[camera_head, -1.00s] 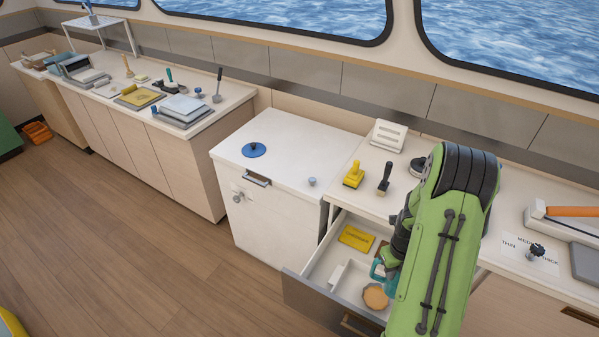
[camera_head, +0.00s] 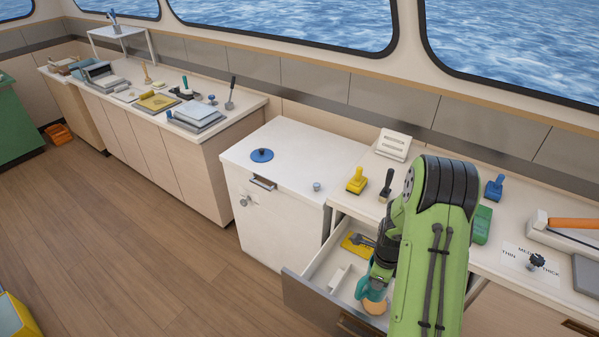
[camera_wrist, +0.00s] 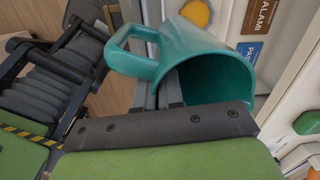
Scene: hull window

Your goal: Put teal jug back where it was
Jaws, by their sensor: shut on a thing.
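The teal jug (camera_head: 370,290) is at my gripper, over the open drawer (camera_head: 312,262) in the head view. In the wrist view the jug (camera_wrist: 222,68) is large, its open mouth toward the camera and its handle to the left. My gripper (camera_wrist: 172,88) is shut on the jug, with its dark fingers at the jug's side near the handle; the exact contact is partly hidden. My gripper (camera_head: 380,270) is mostly hidden behind my green arm in the head view. I cannot tell whether the jug touches the drawer floor.
A yellow card (camera_head: 354,246) and a tan round item (camera_head: 375,306) lie in the drawer. A white cabinet (camera_head: 285,150) stands to its left. The counter behind holds a yellow stamp (camera_head: 357,181), a black-handled stamp (camera_head: 386,186), a blue stamp (camera_head: 494,187) and a green block (camera_head: 482,225).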

